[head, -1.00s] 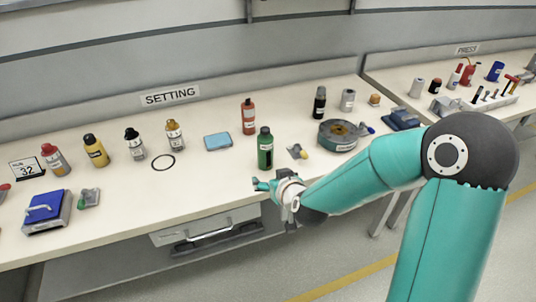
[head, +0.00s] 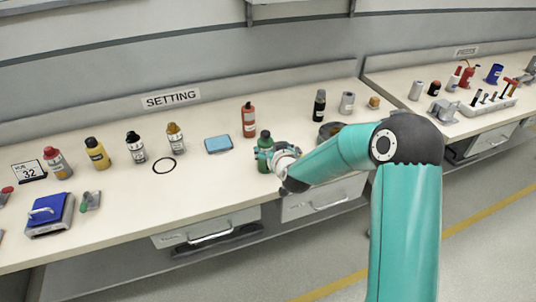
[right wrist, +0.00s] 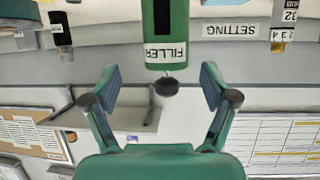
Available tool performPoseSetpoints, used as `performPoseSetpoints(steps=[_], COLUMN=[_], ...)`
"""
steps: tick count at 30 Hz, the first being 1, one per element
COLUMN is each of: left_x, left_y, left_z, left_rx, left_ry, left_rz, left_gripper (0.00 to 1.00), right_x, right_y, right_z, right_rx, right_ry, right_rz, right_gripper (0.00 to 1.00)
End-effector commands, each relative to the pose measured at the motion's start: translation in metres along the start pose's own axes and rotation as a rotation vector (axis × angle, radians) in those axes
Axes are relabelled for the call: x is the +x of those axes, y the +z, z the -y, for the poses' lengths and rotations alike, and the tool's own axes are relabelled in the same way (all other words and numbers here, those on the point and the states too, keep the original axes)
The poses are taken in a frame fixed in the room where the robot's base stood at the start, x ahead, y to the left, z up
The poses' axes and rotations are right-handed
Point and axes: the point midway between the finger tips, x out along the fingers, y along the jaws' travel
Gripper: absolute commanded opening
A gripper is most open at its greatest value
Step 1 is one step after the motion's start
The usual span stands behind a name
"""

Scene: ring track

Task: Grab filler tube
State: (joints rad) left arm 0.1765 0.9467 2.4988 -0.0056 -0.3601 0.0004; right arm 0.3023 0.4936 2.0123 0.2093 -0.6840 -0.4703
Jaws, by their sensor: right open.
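The filler tube is a green bottle with a dark cap (head: 265,140) standing upright on the bench. In the right wrist view it appears upside down, with a white FILLER label (right wrist: 165,53), lined up between the two fingers. My right gripper (head: 274,155) is at the tube, its fingers spread at about mid-height of it. In the right wrist view the open gripper (right wrist: 159,85) has clear gaps on both sides of the tube. Whether a finger touches it I cannot tell. The gripper hides part of the tube's lower right side. My left gripper is out of view.
A red bottle (head: 249,120) stands behind the tube, and a light-blue pad (head: 218,144) lies to its left. A black ring (head: 164,166) and several bottles are further left. My right arm partly hides a round dark reel (head: 331,128).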

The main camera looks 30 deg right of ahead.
Motion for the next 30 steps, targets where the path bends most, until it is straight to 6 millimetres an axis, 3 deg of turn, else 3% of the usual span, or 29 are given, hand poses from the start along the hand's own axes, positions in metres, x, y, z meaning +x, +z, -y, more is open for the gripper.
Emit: performPoseSetpoints(steps=[12, 21, 30], left_x=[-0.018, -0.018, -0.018], left_y=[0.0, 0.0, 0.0], left_z=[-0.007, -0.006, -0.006], left_rx=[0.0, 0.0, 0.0], left_ry=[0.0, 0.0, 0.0], left_rz=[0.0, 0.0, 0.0], left_gripper=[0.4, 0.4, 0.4], right_x=[0.046, 0.05, 0.05], right_y=[-0.001, 0.0, -0.001], right_z=[0.006, 0.006, 0.006], right_rx=[0.0, 0.0, 0.0], right_ry=[0.001, 0.001, 0.001], right_rz=[0.001, 0.001, 0.001], right_gripper=[0.85, 0.85, 0.35])
